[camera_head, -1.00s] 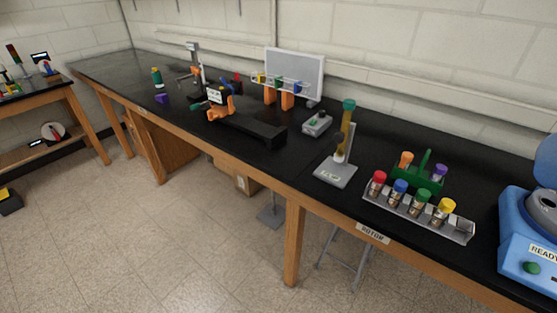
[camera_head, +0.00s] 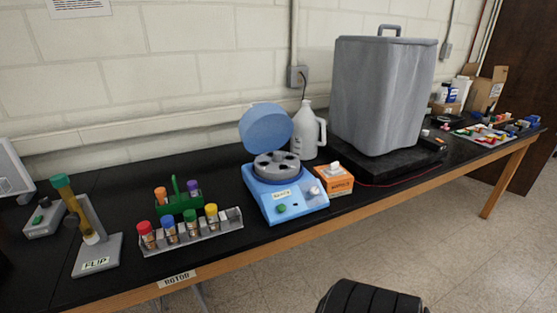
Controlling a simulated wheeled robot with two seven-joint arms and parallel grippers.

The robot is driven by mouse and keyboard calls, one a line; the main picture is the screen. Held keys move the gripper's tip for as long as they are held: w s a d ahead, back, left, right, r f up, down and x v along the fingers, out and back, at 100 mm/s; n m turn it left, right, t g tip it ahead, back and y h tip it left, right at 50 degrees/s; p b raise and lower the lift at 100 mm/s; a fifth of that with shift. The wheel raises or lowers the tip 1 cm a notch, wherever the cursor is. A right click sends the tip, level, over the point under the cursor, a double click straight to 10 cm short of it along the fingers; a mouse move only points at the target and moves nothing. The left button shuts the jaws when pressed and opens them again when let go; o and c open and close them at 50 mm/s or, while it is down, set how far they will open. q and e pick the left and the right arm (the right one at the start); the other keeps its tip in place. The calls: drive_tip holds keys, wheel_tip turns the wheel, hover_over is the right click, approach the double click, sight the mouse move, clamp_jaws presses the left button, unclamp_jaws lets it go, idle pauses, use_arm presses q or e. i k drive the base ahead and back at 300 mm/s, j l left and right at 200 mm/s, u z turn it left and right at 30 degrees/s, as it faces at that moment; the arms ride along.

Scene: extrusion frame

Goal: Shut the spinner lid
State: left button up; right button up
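The spinner (camera_head: 284,192) is a light blue machine on the black bench, in the middle of the head view. Its round blue lid (camera_head: 266,128) stands raised, tilted up at the back. Below the lid the grey rotor (camera_head: 276,164) with dark holes is exposed. A label, a green button and a pale knob are on the spinner's front. A black ribbed part at the bottom edge seems to be part of my own arm. Neither gripper's fingers show.
A rack of capped tubes (camera_head: 192,234) stands left of the spinner, with a green holder (camera_head: 180,204) behind it. An orange box (camera_head: 334,179) is close on the spinner's right. A white jug (camera_head: 304,133) stands behind, and a large grey covered unit (camera_head: 382,95) is further right.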

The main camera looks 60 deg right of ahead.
sight(266, 127)
drive_tip(key=z, duration=1.85)
drive_tip(key=l, duration=0.1)
